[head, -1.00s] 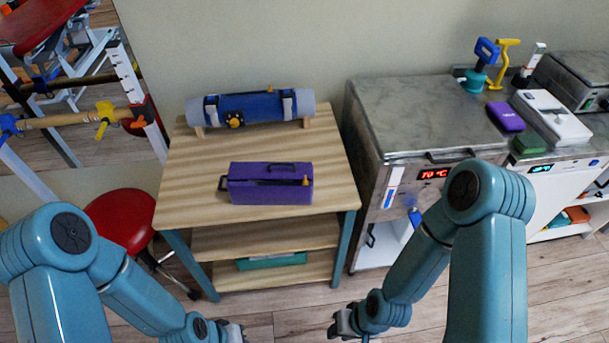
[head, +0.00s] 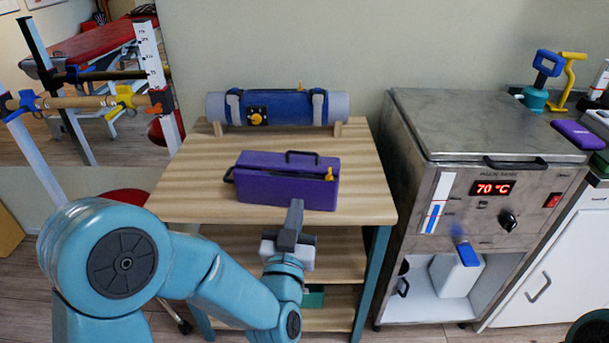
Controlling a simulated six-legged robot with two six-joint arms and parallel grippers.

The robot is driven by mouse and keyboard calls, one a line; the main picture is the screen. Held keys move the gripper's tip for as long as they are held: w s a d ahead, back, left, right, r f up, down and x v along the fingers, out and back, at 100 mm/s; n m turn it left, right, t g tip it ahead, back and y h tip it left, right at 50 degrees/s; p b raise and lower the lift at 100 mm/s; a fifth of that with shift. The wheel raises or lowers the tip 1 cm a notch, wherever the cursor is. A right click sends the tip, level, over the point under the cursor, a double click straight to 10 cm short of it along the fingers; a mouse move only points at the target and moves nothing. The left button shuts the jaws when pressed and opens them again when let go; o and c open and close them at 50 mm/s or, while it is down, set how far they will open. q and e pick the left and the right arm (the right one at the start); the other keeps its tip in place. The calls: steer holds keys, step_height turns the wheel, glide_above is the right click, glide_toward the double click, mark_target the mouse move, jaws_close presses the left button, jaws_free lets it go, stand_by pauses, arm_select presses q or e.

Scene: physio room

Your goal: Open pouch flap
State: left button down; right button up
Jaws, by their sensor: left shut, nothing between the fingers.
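A purple pouch (head: 285,190) lies on the wooden table, with a dark handle on top, another at its left end and a small yellow tab (head: 329,174) at its right end. Its flap looks closed. My left gripper (head: 295,208) is shut and empty. Its fingertips overlap the lower front edge of the pouch in the picture; I cannot tell whether they touch it. My right gripper is out of view; only a dark bit of my arm shows at the lower right corner.
The wooden table (head: 185,178) has bare top around the pouch. Behind it a blue roll (head: 275,107) rests on wooden supports. A steel heater unit (head: 487,115) reading 70 °C stands to the right. A red stool (head: 120,197) is partly hidden at left.

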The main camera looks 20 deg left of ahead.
mark_target(304, 176)
arm_select(q)
steer(key=x, duration=0.6)
steer(key=p+x, duration=0.1)
steer(key=x, duration=0.6)
steer(key=shift+a+f, duration=0.25)
steer(key=shift+s+r, duration=0.1)
